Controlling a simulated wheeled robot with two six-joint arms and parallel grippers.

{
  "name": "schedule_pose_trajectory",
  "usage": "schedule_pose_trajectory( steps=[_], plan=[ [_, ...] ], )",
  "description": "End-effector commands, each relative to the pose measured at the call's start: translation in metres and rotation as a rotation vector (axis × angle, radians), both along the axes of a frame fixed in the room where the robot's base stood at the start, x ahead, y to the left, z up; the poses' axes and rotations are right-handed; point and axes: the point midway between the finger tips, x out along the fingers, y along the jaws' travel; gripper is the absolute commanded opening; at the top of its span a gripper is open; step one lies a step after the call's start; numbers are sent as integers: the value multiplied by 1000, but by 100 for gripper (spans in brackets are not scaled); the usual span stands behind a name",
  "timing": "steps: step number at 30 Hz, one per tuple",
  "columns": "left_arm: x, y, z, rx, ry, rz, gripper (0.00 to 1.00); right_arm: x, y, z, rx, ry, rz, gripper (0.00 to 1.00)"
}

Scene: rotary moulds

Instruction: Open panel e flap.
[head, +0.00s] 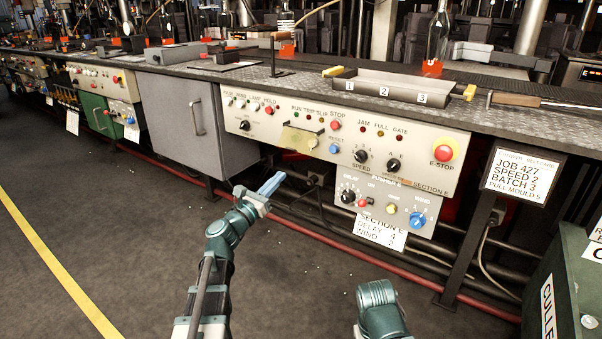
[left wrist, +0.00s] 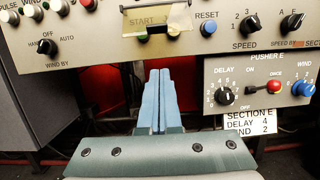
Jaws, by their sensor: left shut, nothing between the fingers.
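Panel e (head: 345,149) is a cream control panel under the bench edge, marked SECTION E at its lower right. Its flap (head: 299,139) is a see-through yellowish cover hanging over the START label and button; it also shows at the top of the left wrist view (left wrist: 160,20). The flap looks closed. My left gripper (head: 275,181) is shut and empty, below and in front of the flap, apart from it. In the left wrist view its blue fingers (left wrist: 159,75) lie together and point toward the panel just under the flap. My right gripper is out of view.
The RESET button (head: 334,149) and SPEED knob (head: 361,156) are right of the flap. The pusher e box (head: 386,203) hangs lower right. A grey cabinet (head: 184,120) stands left. A red pipe (head: 400,264) runs below. The floor in front is open.

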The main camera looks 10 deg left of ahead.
Motion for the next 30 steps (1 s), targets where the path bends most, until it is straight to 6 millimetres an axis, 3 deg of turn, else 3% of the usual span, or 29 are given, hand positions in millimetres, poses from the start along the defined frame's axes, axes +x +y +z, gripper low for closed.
schedule_pose_trajectory(
  steps=[1,3,16,23,30],
  plan=[
    [-5,3,-8,-7,-9,11,0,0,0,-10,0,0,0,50],
    [-7,6,-8,-11,-18,20,0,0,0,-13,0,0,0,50],
    [4,5,-2,-16,-23,24,0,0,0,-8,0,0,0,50],
    [34,-6,7,-15,-23,22,0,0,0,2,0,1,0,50],
    [79,-22,21,-15,-23,21,0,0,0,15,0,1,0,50]
  ],
)
